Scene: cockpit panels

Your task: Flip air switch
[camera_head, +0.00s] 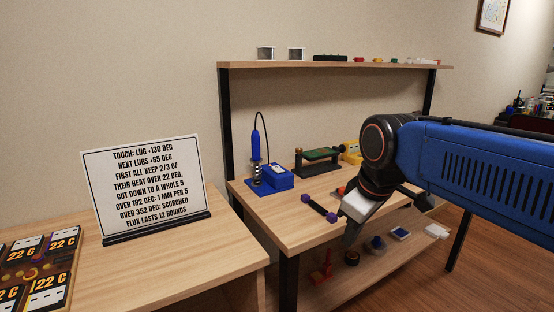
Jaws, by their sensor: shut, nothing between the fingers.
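I cannot pick out an air switch in the head view. My gripper (351,238) is at the lower end of the arm, pointing down near the front right edge of the wooden bench (290,222). Its dark fingertips look shut, with nothing seen between them. A blue station box (276,178) with a blue-handled iron (256,145) upright in a stand is on the bench, left of my gripper and apart from it. A dark bar with purple ends (319,208) lies just left of my gripper. My arm hides part of the bench's right side.
A printed sign (145,184) stands on the left table, beside a dark board with "22 C" tiles (40,262). A green board on a holder (318,155) sits behind the bar. Small parts line the upper shelf (340,65). A red stand (321,270) is on the lower shelf.

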